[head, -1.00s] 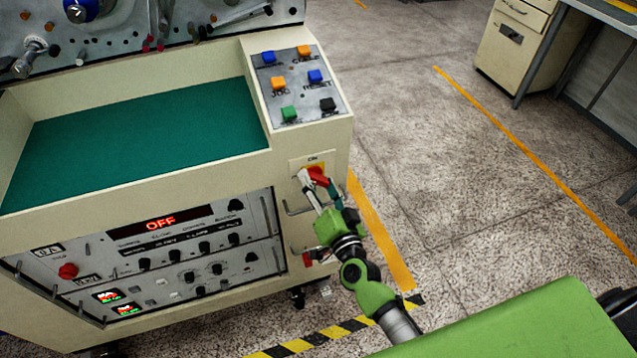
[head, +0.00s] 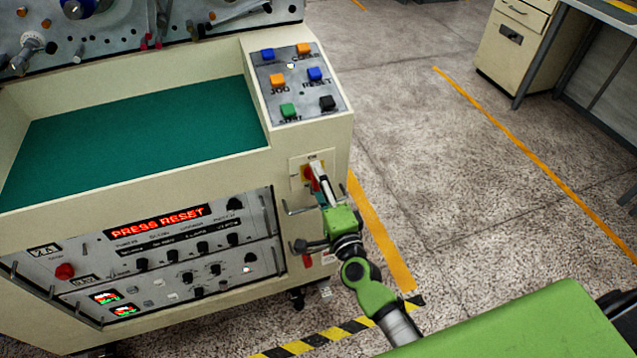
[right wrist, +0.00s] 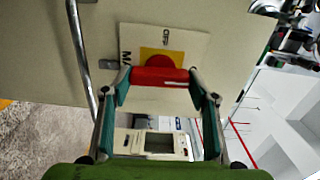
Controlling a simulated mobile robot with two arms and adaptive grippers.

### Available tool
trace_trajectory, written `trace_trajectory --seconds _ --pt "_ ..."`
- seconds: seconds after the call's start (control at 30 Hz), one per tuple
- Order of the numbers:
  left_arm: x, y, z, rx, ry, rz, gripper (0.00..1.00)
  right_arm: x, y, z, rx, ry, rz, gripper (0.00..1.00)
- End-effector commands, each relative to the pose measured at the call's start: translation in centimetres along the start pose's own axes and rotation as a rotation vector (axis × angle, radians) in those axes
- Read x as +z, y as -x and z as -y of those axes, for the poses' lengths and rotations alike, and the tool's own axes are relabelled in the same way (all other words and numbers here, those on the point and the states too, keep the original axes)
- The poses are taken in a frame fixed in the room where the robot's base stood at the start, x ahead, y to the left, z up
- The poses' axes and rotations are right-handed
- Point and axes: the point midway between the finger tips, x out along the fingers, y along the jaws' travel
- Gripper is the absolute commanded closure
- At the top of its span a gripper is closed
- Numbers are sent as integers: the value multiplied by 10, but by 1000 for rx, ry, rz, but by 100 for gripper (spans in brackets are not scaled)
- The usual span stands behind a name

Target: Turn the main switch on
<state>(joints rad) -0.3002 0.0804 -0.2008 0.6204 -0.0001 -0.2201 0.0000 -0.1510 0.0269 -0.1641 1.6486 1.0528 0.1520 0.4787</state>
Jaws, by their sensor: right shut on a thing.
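The main switch (head: 308,175) is a red rotary handle on a yellow plate, on the front of the cream machine below the button panel. My right gripper (head: 318,177) reaches it from below. In the right wrist view the red handle (right wrist: 160,77) lies crosswise between the two fingers of my right gripper (right wrist: 159,82), which are shut on it. A label reading OFF shows beside the yellow plate there. The display (head: 157,217) on the machine's front reads PRESS RESET in red. My left gripper is not in view.
A metal bar handle (head: 300,210) sticks out just left of my right gripper. The button panel (head: 298,82) with several coloured buttons is above the switch. A red emergency knob (head: 65,271) is at the lower left.

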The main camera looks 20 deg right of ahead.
Motion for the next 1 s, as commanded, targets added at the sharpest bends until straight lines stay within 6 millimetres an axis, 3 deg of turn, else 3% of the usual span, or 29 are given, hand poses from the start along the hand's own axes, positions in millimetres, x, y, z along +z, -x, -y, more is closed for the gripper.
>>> trace_trajectory --seconds 0.67,0.7,0.77,1.0 --pt "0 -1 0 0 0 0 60 0 0 -1 2 -66 0 68" --pt "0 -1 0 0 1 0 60 0 0 -1 2 -66 0 41" --pt "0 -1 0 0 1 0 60 0 0 -1 2 -65 0 29" --pt "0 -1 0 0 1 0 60 0 0 -1 1 -63 0 29"
